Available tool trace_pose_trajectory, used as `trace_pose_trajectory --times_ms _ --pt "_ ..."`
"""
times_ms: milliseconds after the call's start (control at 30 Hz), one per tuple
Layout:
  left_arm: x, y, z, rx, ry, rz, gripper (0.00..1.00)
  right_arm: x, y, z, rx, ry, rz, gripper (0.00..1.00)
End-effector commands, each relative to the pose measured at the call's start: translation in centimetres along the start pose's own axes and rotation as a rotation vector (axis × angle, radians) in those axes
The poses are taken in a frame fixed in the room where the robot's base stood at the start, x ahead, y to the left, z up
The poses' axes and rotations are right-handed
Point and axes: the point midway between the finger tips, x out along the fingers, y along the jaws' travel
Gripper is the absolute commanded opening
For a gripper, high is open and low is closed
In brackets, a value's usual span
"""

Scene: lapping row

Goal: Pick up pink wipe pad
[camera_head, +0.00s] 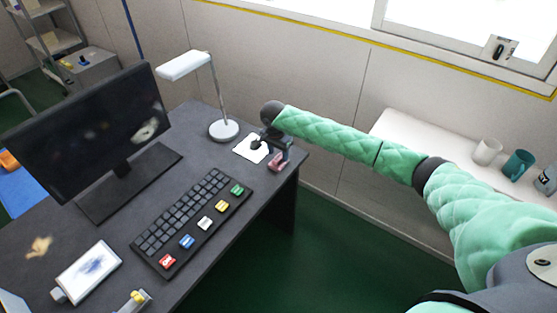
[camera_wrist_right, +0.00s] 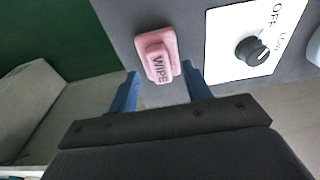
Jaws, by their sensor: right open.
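The pink wipe pad (camera_head: 277,162) lies at the desk's right edge, beside a white plate with a black knob. In the right wrist view the pad (camera_wrist_right: 157,56) is a pink block with "WIPE" on its raised part, just beyond the fingertips. My right gripper (camera_head: 281,149) is right by the pad in the head view. Its two blue fingers (camera_wrist_right: 160,88) are apart in the right wrist view, with the near end of the pad in line with the gap. Nothing is held. My left gripper is not in view.
The white knob plate (camera_wrist_right: 240,45) marked "OFF" is right beside the pad. A desk lamp (camera_head: 224,130), a monitor (camera_head: 95,130) and a black keyboard (camera_head: 185,220) with coloured keys stand on the dark desk (camera_head: 225,245). A white ledge (camera_head: 400,125) holds cups at the right.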

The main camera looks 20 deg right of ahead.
Motion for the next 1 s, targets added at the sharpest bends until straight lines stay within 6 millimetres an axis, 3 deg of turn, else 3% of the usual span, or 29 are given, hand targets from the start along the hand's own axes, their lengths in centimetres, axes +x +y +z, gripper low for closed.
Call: trace_pose_trajectory --times_ms 200,433,467,700,1000 --pt "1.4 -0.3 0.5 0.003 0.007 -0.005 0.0 1.8 0.0 0.0 0.0 0.0 0.001 0.49" --pt "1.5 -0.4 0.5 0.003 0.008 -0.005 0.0 1.9 0.0 0.0 0.0 0.0 0.001 0.49" --pt "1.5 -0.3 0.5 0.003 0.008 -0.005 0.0 1.9 0.0 0.0 0.0 0.0 0.001 0.47" --pt "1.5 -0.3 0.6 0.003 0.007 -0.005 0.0 1.9 0.0 0.0 0.0 0.0 0.0 0.01" --pt "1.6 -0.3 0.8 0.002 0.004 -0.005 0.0 1.8 0.0 0.0 -0.001 0.0 0.0 0.01"
